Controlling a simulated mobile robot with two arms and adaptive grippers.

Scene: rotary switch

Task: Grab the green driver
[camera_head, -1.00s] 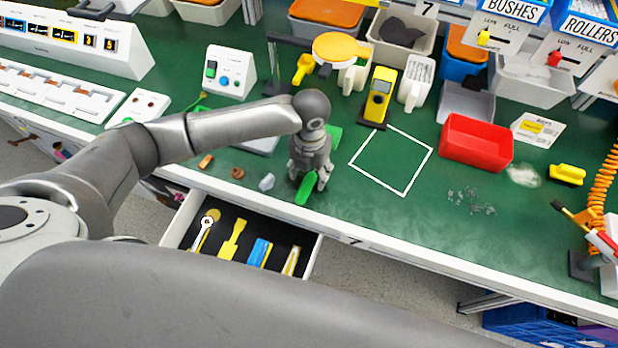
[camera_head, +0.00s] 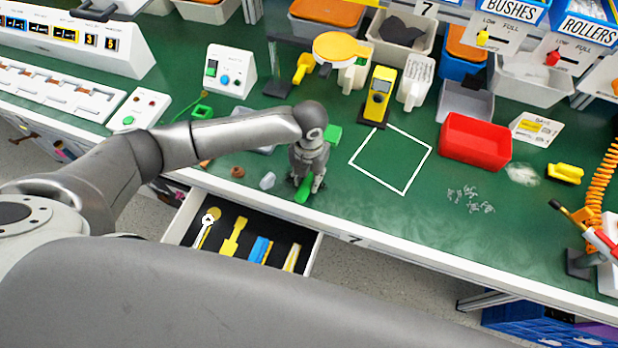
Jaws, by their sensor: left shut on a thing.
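The green driver (camera_head: 303,193) is at the front part of the green bench, below my left gripper. Its green handle shows between and below the fingers; the rest is hidden by the gripper. My left gripper (camera_head: 306,186) points down over the bench near its front edge and is shut on the green driver. I cannot tell whether the driver touches the bench top. My right gripper is not in view.
An open drawer (camera_head: 311,262) with tools juts out below the bench edge. Small loose pieces, including a grey lump (camera_head: 268,181), lie left of the gripper. A red bin (camera_head: 476,142) stands right of a white outlined square (camera_head: 404,190), which is empty.

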